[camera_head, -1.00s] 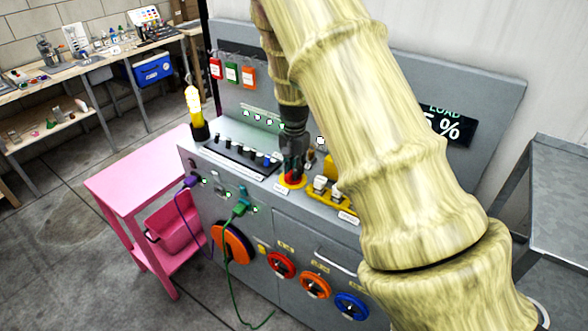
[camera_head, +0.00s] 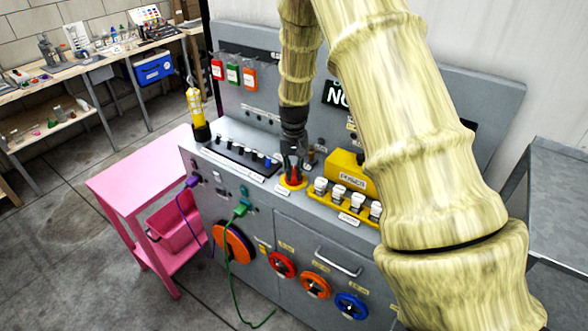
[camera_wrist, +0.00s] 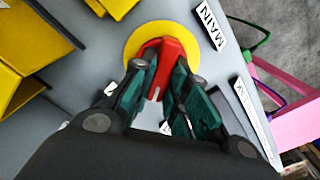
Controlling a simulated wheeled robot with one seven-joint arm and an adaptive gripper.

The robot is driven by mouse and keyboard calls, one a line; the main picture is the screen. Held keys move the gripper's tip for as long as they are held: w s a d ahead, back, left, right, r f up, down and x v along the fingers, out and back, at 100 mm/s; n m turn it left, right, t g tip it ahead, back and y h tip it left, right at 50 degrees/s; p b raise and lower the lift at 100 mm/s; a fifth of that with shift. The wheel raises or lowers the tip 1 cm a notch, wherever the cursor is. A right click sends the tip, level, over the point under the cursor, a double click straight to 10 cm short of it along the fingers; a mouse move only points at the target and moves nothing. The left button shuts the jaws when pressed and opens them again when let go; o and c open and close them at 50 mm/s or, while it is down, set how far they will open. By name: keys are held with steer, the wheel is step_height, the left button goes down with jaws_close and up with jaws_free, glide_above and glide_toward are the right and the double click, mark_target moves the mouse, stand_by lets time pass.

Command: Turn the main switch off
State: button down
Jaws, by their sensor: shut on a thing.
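The main switch is a red handle (camera_wrist: 170,48) on a round yellow plate (camera_wrist: 131,48), beside a label reading MAIN (camera_wrist: 211,25). In the head view the yellow plate (camera_head: 293,183) sits on the console's sloped top. My gripper (camera_wrist: 158,75) is shut on the red handle, with a dark green finger on each side of it. In the head view my gripper (camera_head: 292,168) points down onto the switch and hides part of the handle. The beacon (camera_head: 195,103) at the console's left end is unlit.
Right of the switch stand a yellow box (camera_head: 350,168) and a row of white-topped switches (camera_head: 339,191). A row of black switches (camera_head: 236,149) lies left. A pink cart (camera_head: 130,180) stands left of the console.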

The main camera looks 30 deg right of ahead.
mark_target(292, 171)
steer(key=n, duration=0.2)
steer(key=n+p, duration=0.1)
steer(key=n, duration=0.2)
steer(key=shift+w+a+r+n, duration=0.1)
steer(key=shift+r+n, duration=0.05)
steer(key=shift+n, duration=0.15)
steer(key=n, duration=0.5)
steer(key=shift+a+p, duration=0.1)
steer(key=shift+p, duration=0.25)
steer(key=shift+n, duration=0.3)
steer(key=c, duration=1.4)
jaws_free()
steer(key=shift+a, duration=0.1)
step_height(292, 171, up, 12)
steer(key=shift+f, duration=0.1)
